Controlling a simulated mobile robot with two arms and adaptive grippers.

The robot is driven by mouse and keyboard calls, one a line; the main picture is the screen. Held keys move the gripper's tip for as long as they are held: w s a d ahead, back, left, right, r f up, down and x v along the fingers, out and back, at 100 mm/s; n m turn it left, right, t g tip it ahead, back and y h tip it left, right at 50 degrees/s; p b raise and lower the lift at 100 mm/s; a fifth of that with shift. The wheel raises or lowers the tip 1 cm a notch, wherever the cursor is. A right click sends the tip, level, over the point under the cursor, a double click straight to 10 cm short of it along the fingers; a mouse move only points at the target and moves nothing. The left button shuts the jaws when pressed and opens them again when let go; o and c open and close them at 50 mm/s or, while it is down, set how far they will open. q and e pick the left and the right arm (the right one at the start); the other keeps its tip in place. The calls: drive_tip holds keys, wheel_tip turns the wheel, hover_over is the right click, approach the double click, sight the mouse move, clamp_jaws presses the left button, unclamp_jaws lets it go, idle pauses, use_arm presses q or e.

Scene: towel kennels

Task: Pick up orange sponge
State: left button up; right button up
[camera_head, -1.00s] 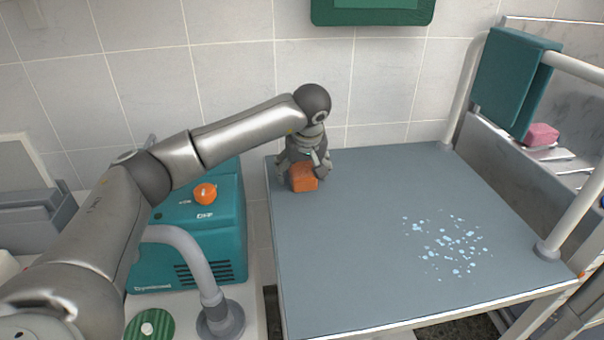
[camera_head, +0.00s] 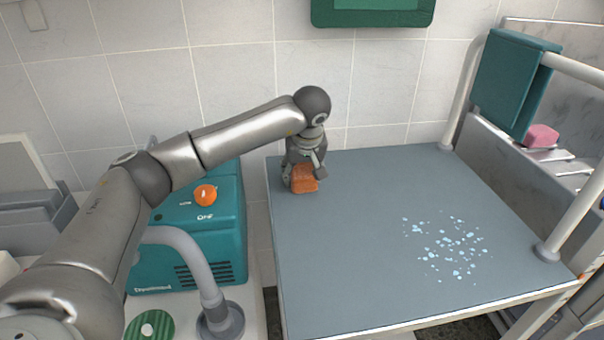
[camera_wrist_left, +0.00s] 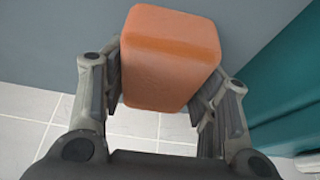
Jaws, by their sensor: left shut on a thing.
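The orange sponge (camera_head: 304,180) is at the far left corner of the grey table (camera_head: 370,240). My left gripper (camera_head: 303,172) reaches down over it from above and is shut on it. In the left wrist view the sponge (camera_wrist_left: 170,58) sits between the two fingers of the gripper (camera_wrist_left: 163,95), one on each side. Whether the sponge touches the tabletop cannot be told. My right gripper is in neither view.
Light blue droplets (camera_head: 447,247) lie on the table's right part. A teal machine (camera_head: 195,235) with an orange knob (camera_head: 205,194) stands left of the table. A teal towel (camera_head: 513,82) hangs on the white rail at right, near a pink block (camera_head: 542,135). The table's middle is clear.

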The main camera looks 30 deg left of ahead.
sight(301, 165)
use_arm(q)
drive_tip(key=shift+r, duration=0.4)
wheel_tip(301, 165, up, 3)
drive_tip(key=shift+r, duration=0.1)
drive_tip(key=s+d+r, duration=0.2)
drive_tip(key=r, duration=0.1)
drive_tip(key=s+d+r, duration=0.1)
drive_tip(key=r, duration=0.1)
drive_tip(key=shift+s+d+r+p, duration=0.1)
drive_tip(key=shift+d+r+p, duration=0.05)
drive_tip(key=shift+d+p, duration=0.15)
drive_tip(key=s+d+r, duration=0.4)
drive_tip(key=s+d, duration=0.2)
drive_tip(key=shift+s+d, duration=0.25)
drive_tip(key=shift+s, duration=0.05)
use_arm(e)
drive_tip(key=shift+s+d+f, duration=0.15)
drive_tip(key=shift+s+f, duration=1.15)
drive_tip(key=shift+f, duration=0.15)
